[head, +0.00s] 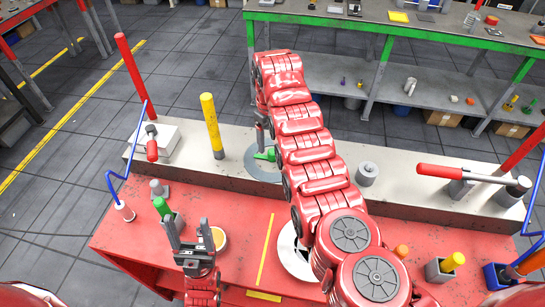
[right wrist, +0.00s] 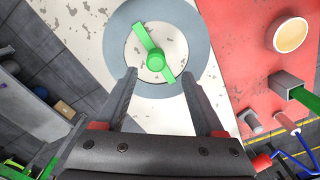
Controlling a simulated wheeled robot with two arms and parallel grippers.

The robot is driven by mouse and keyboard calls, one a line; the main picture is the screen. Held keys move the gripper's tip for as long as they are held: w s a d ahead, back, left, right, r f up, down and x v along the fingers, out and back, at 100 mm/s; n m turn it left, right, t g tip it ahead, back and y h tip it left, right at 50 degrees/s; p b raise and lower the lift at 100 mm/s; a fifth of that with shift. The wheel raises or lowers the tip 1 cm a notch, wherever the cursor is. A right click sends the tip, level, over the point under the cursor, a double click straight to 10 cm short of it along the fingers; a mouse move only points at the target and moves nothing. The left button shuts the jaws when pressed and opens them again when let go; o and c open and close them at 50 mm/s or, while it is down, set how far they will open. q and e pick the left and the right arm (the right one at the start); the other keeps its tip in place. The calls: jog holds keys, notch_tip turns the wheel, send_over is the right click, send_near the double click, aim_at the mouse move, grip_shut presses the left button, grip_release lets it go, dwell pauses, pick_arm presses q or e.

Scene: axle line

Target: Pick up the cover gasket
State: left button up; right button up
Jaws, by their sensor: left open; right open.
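A flat grey ring (right wrist: 200,45), which looks like the cover gasket, lies around a pale round disc (right wrist: 134,48) with a green bar handle (right wrist: 155,60) in the right wrist view. In the head view, the grey ring (head: 262,176) is on the pale bench top, with the green handle (head: 266,155) above it. My right gripper (right wrist: 160,74) is open and empty, with its fingertips over the near part of the ring; contact cannot be told. My left gripper (head: 189,222) is open and empty above the red bench's left part.
My right arm hides part of a white ring (head: 292,258) on the red bench (head: 130,225). A yellow post (head: 211,125) stands left of the grey ring, and a grey cylinder (head: 367,174) right.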

aim_at(273, 151)
jog(key=shift+f, duration=0.75)
jog(key=f, duration=0.1)
jog(key=f+b, duration=0.1)
jog(key=f, duration=0.2)
jog(key=shift+w+d+f, duration=0.1)
jog(key=shift+d+f, duration=0.2)
jog(key=shift+d, duration=0.05)
jog(key=shift+r, duration=0.1)
grip_shut()
